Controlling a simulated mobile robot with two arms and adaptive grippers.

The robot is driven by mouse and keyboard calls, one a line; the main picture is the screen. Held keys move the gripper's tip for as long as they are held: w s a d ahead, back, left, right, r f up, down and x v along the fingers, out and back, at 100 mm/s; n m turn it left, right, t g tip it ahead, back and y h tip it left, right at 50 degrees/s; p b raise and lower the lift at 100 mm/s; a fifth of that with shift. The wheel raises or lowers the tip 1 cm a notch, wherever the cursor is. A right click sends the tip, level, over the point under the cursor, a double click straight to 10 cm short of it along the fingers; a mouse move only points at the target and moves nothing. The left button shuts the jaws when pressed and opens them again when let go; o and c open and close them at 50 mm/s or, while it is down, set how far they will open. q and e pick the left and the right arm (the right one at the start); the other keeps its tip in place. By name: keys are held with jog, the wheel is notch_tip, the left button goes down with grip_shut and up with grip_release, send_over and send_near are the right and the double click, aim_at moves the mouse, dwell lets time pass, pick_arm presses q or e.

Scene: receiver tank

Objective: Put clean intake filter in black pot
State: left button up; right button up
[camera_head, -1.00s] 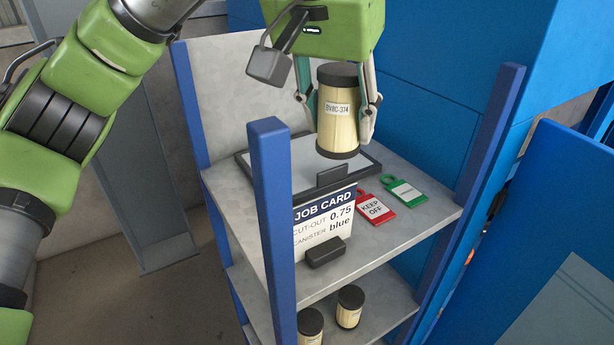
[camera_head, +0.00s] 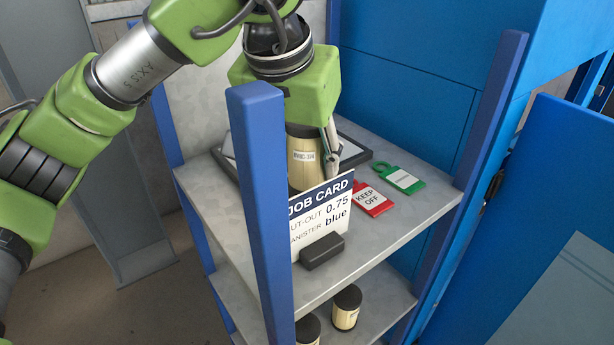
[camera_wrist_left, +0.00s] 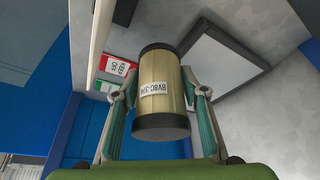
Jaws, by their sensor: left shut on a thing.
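A cream filter (camera_head: 303,158) with dark end caps and a label is in my left gripper (camera_head: 312,152), above the upper shelf, partly behind the job card and a blue post. In the left wrist view the filter (camera_wrist_left: 161,92) sits between both fingers of the gripper (camera_wrist_left: 160,95), and its label reads BVBC-374. Whether its bottom touches anything is hidden in the head view. No black pot is seen in these frames. My right gripper is not in view.
On the upper shelf (camera_head: 410,212) are a job card (camera_head: 322,212), a red KEEP OFF tag (camera_head: 370,199), a green tag (camera_head: 399,179) and a dark-rimmed tray (camera_wrist_left: 222,60). Two similar filters stand on the lower shelf, one at the right (camera_head: 346,308). A blue post (camera_head: 262,215) stands in front.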

aim_at(307, 184)
pick_arm(q)
jog(key=shift+f+p, duration=0.55)
jog(key=shift+f, duration=1.55)
jog(key=shift+f, duration=0.15)
jog(key=o, duration=1.2)
jog(key=shift+s, duration=0.1)
jog(key=shift+c, duration=0.2)
